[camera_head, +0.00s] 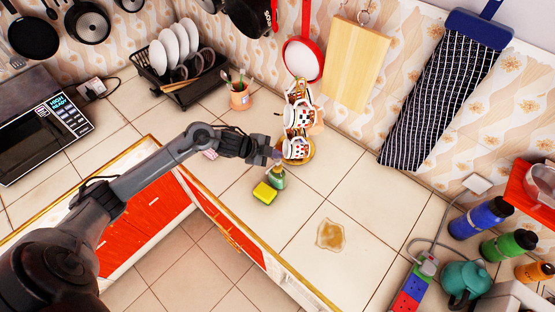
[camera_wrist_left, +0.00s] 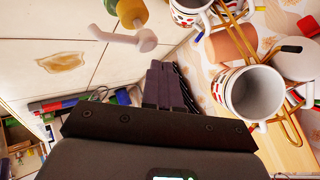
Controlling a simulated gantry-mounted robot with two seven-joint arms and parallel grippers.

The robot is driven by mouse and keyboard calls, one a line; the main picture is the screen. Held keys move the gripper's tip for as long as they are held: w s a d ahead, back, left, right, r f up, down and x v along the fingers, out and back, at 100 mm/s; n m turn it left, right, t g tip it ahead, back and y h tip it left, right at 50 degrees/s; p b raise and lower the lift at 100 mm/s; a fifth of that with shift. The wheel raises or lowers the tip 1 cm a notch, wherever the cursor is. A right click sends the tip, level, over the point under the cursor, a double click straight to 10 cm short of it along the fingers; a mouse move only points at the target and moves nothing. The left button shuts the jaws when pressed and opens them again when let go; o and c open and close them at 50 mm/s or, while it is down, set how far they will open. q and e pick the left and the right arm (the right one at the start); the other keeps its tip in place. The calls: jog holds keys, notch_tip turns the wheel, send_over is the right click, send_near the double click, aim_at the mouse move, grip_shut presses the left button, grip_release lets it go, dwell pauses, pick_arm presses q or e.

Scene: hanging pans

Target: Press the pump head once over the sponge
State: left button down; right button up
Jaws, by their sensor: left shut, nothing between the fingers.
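The green pump bottle (camera_head: 277,179) stands upright on the tiled counter. The yellow and green sponge (camera_head: 264,193) lies beside it, to its lower left. My left gripper (camera_head: 274,155) is shut and empty, close to the top of the bottle. In the left wrist view my gripper's fingers (camera_wrist_left: 166,85) are closed together. The pale pump head (camera_wrist_left: 147,41) and its spout show just beyond the fingertips, with a gap visible in the picture. Behind it is a yellow and green shape; I cannot tell bottle from sponge there. My right gripper is not in view.
A mug tree with patterned mugs (camera_head: 297,149) stands right behind the bottle and close to my gripper. A brown puddle (camera_head: 330,235) lies on the counter at the right. A utensil cup (camera_head: 239,96) and dish rack (camera_head: 178,84) stand farther back.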

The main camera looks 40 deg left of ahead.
aim_at(275, 162)
pick_arm(q)
jog(key=shift+f, duration=0.45)
jog(key=shift+f, duration=0.1)
dwell(0.6)
jog(key=shift+f+b, duration=0.7)
jog(key=shift+f, duration=0.15)
dwell(0.5)
jog(key=shift+r, duration=0.15)
jog(key=shift+r+p, duration=1.2)
jog(key=shift+p, duration=0.2)
notch_tip(275, 162, up, 5)
jog(key=p, duration=0.5)
dwell(0.4)
